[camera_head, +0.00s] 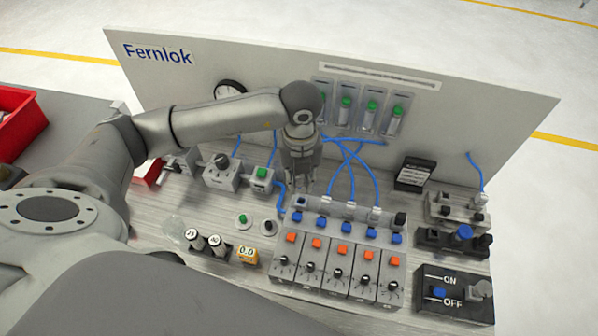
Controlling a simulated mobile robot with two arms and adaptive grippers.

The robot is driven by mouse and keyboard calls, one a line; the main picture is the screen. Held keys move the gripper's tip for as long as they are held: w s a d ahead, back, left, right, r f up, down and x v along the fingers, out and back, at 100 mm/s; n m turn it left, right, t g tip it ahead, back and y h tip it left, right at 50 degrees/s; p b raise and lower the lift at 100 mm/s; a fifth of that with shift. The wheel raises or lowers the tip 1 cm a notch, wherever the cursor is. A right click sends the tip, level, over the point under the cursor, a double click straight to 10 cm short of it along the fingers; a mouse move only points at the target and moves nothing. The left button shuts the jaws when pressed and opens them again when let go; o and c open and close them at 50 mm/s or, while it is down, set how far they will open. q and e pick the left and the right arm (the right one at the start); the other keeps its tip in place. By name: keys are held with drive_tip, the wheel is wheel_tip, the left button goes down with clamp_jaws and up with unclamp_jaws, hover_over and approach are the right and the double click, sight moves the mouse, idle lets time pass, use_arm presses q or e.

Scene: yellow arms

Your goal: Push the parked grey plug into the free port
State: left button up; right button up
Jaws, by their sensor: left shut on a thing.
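My left gripper (300,182) reaches in from the left and points down over the left end of the valve block (336,283). It is shut on what seems to be the grey plug, which the fingers almost wholly hide. Just below the fingertips is a square port (300,202) at the left end of the block's back row, with no tube seen in it. Whether the plug touches this port cannot be told. White plugs (350,207) with blue tubes stand in ports to the right, and a black fitting (400,218) is at the right end. My right gripper is not in view.
A white panel (480,115) with a gauge and several green-topped cylinders stands behind. Green-button (262,174) and knob (221,168) boxes are close left of the gripper. Black switch units (455,293) stand at right. A red bin (18,122) is at far left.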

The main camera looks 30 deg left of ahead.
sight(301, 205)
use_arm(q)
drive_tip(key=shift+d+f, duration=0.25)
drive_tip(key=shift+f, duration=0.15)
drive_tip(key=shift+d+f+b, duration=0.1)
drive_tip(key=shift+f+b, duration=0.6)
drive_tip(key=shift+f, duration=0.05)
wheel_tip(301, 205, down, 3)
drive_tip(key=shift+r+b, duration=0.2)
drive_tip(key=shift+b, duration=0.6)
drive_tip(key=shift+f+b, duration=0.3)
drive_tip(key=shift+b, duration=0.05)
drive_tip(key=shift+f, duration=0.1)
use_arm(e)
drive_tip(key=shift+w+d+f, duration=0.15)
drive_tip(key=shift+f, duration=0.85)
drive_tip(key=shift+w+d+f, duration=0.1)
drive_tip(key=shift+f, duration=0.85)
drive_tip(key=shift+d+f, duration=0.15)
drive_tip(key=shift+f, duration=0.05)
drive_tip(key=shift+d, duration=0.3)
use_arm(q)
drive_tip(key=shift+f+b, duration=0.6)
drive_tip(key=shift+b, duration=0.25)
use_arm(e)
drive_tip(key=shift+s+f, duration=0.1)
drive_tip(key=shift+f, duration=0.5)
